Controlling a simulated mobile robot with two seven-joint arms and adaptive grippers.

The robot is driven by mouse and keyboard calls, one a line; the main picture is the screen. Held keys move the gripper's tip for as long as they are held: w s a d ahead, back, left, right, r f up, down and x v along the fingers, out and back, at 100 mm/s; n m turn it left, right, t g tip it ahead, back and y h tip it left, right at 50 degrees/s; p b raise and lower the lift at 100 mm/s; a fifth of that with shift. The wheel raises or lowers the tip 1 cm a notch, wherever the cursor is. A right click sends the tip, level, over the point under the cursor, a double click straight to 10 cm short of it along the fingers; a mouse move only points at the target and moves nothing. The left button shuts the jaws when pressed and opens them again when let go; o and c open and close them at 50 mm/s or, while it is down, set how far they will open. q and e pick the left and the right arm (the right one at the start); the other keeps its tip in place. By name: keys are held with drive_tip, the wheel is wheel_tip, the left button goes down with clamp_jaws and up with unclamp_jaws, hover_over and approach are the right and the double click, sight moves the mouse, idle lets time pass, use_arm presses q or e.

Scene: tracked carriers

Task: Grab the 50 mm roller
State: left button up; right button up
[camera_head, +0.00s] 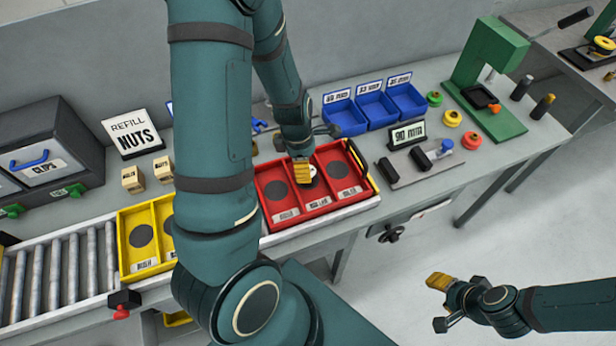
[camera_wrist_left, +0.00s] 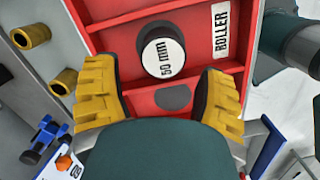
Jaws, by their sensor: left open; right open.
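The 50 mm roller (camera_wrist_left: 163,52) is a round piece with a white top marked "50 mm" and a dark rim. It stands in the middle compartment of the red tray (camera_head: 319,211), beside a label reading "ROLLER" in the left wrist view. In the head view my left gripper (camera_head: 302,172) hangs over this compartment and hides most of the roller. In the left wrist view the yellow fingers of my left gripper (camera_wrist_left: 158,82) are spread apart with nothing between them, and the roller lies just beyond their tips. My right gripper (camera_head: 440,283) is open and empty over the floor at right.
A yellow tray (camera_head: 145,272) sits on the roller conveyor (camera_head: 55,270) at left. Blue bins (camera_head: 345,117) stand behind the red tray. A black fixture (camera_head: 420,168) and a green press (camera_head: 490,60) are to its right. The floor at lower right is clear.

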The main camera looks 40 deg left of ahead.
use_arm(q)
drive_tip(key=shift+w+d+f+b, duration=0.1)
drive_tip(key=shift+d+f+b, duration=0.05)
drive_tip(key=shift+f, duration=0.8)
drive_tip(key=shift+w+d+f+b, duration=0.1)
drive_tip(key=shift+d+f, duration=0.1)
drive_tip(key=shift+f, duration=0.7)
drive_tip(key=shift+w+d+f+b, duration=0.1)
drive_tip(key=shift+d+f+b, duration=0.05)
drive_tip(key=shift+f, duration=0.8)
drive_tip(key=c, duration=1.1)
